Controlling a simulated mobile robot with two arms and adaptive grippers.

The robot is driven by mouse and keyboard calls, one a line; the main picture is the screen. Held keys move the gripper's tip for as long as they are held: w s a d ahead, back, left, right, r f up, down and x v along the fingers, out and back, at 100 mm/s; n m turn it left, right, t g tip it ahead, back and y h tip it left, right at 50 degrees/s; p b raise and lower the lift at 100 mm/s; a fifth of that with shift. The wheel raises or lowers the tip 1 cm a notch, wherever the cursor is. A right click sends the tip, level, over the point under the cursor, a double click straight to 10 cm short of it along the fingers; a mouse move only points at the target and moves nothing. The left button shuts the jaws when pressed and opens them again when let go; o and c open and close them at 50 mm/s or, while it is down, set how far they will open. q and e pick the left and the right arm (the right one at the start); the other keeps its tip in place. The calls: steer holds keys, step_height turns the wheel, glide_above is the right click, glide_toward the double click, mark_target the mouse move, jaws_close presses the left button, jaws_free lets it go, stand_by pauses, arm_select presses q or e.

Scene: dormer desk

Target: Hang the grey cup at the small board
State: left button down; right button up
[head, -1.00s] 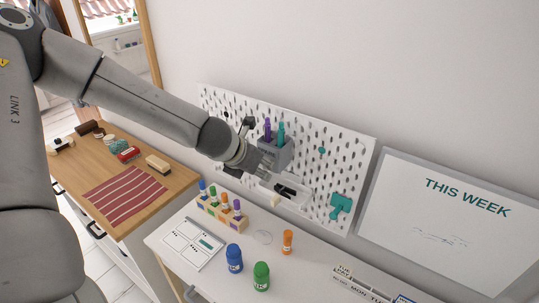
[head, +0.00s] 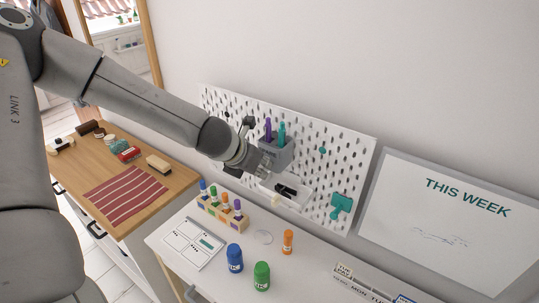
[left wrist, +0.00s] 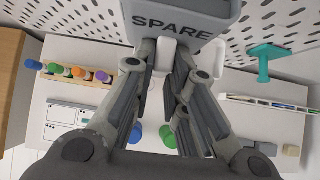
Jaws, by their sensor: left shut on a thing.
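The grey cup (head: 273,153), marked SPARE, holds purple and teal pens and is upright against or just in front of the small white pegboard (head: 335,160). In the left wrist view the cup (left wrist: 190,12) fills the top, with the board (left wrist: 80,17) behind it. My left gripper (head: 266,172) is below the cup's front. It is shut on the cup, its fingertips (left wrist: 168,55) close around a pale part under the cup. The cup's back is hidden, so I cannot tell whether it touches the board. My right gripper is out of view.
A white tray (head: 285,192) and a teal holder (head: 341,205) are on the board. Below on the desk stand a marker block (head: 222,213), blue (head: 235,258), green (head: 261,276) and orange (head: 287,242) bottles. A whiteboard (head: 440,225) is at right.

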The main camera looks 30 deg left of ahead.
arm_select(q)
steer(key=shift+w+r+p, duration=0.7)
steer(key=shift+r+p, duration=0.2)
steer(key=shift+r, duration=0.1)
stand_by(0.8)
steer(key=shift+r+p, duration=0.35)
steer(key=shift+r, duration=0.05)
stand_by(0.5)
steer(key=shift+s+f+b, duration=0.25)
steer(key=shift+f+b, duration=0.05)
stand_by(1.8)
steer(key=shift+s+d+f, duration=0.1)
steer(key=shift+s+f, duration=0.45)
stand_by(1.7)
steer(key=shift+s+a, duration=0.2)
steer(key=shift+s, duration=0.35)
stand_by(0.4)
